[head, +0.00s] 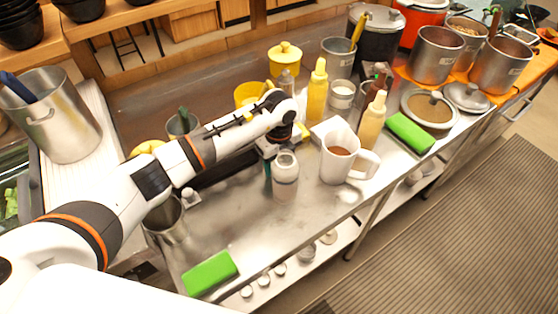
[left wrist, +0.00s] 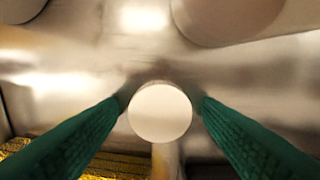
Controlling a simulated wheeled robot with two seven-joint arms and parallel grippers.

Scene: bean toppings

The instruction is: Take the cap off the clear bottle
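The clear bottle (head: 285,180) stands upright on the metal counter in the head view, pale and partly see-through. Its round top faces up. My left gripper (head: 268,172) points down just left of and behind the bottle, and one green finger shows there. In the left wrist view my left gripper (left wrist: 160,100) has its two green fingers on either side of a round white cap (left wrist: 160,113). The cap sits centred between the fingertips, with bare metal around it and no bottle body visible under it. My right gripper is not in view.
A white mug (head: 337,163) with brown contents stands right of the bottle. Yellow (head: 317,92) and tan (head: 372,122) squeeze bottles stand behind it. A green block (head: 210,272) lies at the front left and another (head: 409,133) at the right. The counter before the bottle is clear.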

